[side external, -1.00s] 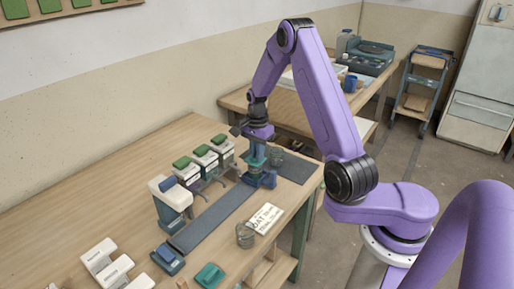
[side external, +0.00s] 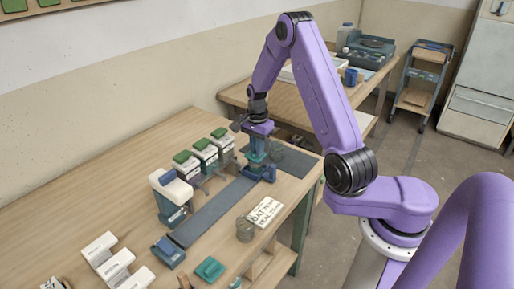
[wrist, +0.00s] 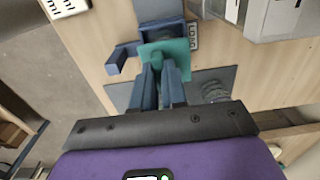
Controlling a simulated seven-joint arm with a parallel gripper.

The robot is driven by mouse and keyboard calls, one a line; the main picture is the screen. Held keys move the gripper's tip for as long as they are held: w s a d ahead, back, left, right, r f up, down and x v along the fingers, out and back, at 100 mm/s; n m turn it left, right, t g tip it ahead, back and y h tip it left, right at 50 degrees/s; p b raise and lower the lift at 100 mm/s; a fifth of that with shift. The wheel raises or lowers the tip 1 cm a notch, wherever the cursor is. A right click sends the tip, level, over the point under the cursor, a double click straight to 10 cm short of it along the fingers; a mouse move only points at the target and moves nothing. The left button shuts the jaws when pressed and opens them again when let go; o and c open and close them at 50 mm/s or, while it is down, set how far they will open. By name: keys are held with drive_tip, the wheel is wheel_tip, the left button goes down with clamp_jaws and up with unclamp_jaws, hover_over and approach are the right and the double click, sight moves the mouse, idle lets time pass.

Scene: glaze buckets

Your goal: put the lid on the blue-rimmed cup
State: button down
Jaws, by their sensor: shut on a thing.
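My gripper (wrist: 160,83) is shut on the small knob of a teal square lid (wrist: 176,48) in the wrist view. In the side view my gripper (side external: 258,148) points down over a dark blue stand (side external: 268,175) at the far end of the dark strip. The lid is over or at this stand; I cannot tell whether they touch. A clear cup (wrist: 214,92) is on the dark mat beside my fingers, also seen in the side view (side external: 277,151). Another clear cup (side external: 245,230) stands near the front edge. I cannot make out a blue rim on either.
A dark strip (side external: 212,212) runs along the table. A teal piece (side external: 210,269) and a text card (side external: 265,212) lie near the front edge.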

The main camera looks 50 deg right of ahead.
drive_tip(key=shift+f, duration=0.25)
drive_tip(key=c, duration=1.1)
unclamp_jaws()
drive_tip(key=shift+r, duration=3.5)
